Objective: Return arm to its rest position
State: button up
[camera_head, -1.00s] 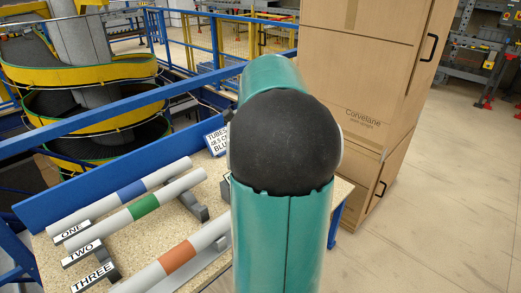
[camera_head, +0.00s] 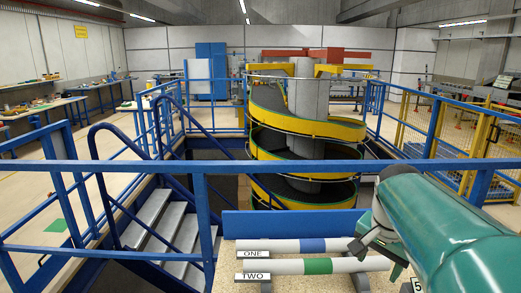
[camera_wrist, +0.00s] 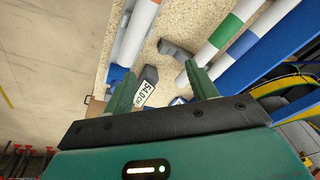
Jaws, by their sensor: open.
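My gripper (camera_wrist: 162,88) shows in the wrist view with its two green fingers apart and nothing between them. Beyond the fingers is a speckled table with banded tubes. The tube at label ONE (camera_head: 313,245) has a blue band. The tube at label TWO (camera_head: 318,266) has a green band. An orange-banded tube (camera_wrist: 213,44) lies on the table in the wrist view.
A blue board (camera_head: 290,223) edges the table's back. Blue railings (camera_head: 330,166) and a yellow spiral conveyor (camera_head: 305,130) stand behind it. Stairs (camera_head: 180,232) lie to the left. A grey block (camera_wrist: 150,75) and a label (camera_wrist: 146,94) are near the fingertips in the wrist view.

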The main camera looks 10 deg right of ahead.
jog(key=s+a+f+n+t, duration=0.1)
jog(key=s+a+n, duration=0.2)
jog(key=a+n, duration=0.3)
jog(key=s+a+f+n+t+y, duration=0.1)
jog(key=s+a+n, duration=0.3)
jog(key=a, duration=0.9)
jog(key=shift+a+f+n+t+y, duration=0.3)
jog(key=shift+f+n+t, duration=0.45)
jog(key=shift+n, duration=0.35)
jog(key=shift+s, duration=0.1)
jog(key=c, duration=0.5)
jog(key=shift+o, duration=0.2)
jog(key=shift+d, duration=0.1)
jog(key=shift+d, duration=0.1)
